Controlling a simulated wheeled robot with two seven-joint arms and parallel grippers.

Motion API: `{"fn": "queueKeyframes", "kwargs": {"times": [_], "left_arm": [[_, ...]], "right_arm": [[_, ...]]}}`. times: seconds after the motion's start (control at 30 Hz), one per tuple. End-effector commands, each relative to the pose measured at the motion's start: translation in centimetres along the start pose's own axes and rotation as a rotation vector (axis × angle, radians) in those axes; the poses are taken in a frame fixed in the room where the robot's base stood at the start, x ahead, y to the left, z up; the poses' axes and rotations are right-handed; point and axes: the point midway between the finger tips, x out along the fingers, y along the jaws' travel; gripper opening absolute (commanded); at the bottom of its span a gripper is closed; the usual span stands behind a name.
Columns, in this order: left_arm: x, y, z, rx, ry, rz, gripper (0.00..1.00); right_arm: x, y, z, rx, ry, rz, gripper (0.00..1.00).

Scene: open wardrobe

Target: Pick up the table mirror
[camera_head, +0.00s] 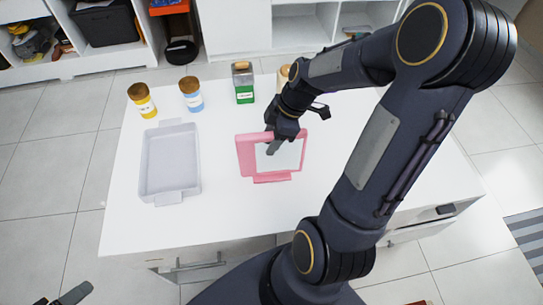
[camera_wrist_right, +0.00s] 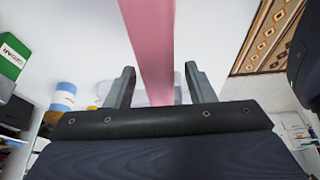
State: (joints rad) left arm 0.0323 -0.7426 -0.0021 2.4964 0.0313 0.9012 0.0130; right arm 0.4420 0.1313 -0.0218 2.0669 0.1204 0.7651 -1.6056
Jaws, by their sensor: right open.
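The pink table mirror (camera_head: 246,157) stands on the white table in the head view, its pale glass partly hidden by my right gripper. My right gripper (camera_head: 272,146) is over the mirror's upper part. In the right wrist view, the mirror's pink edge (camera_wrist_right: 150,40) runs between the two fingers of my right gripper (camera_wrist_right: 158,78). The fingers are apart, one on each side of the edge, with gaps visible. Part of my left gripper (camera_head: 64,297) shows at the bottom left corner of the head view, away from the table; its jaws are mostly cut off.
A grey-white tray (camera_head: 147,184) lies left of the mirror. White table (camera_head: 225,215) is clear in front of the mirror.

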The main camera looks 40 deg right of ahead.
Motion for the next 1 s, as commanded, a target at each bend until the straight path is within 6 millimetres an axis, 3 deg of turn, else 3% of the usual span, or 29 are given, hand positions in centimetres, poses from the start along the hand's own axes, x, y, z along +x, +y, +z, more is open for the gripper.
{"fn": "queueKeyframes", "kwargs": {"times": [0.43, 0.8, 1.0], "left_arm": [[0.21, -0.10, 0.11, 0.000, 0.000, 0.000, 0.71], [0.21, -0.10, 0.11, 0.000, 0.000, 0.000, 0.71], [0.20, -0.09, 0.10, 0.000, 0.000, 0.000, 0.71]], "right_arm": [[0.10, 0.02, 0.04, 0.000, 0.000, 0.001, 0.49], [0.11, 0.01, 0.05, 0.000, 0.000, 0.001, 0.01], [0.08, 0.04, 0.03, -0.001, 0.000, 0.001, 0.00]]}}
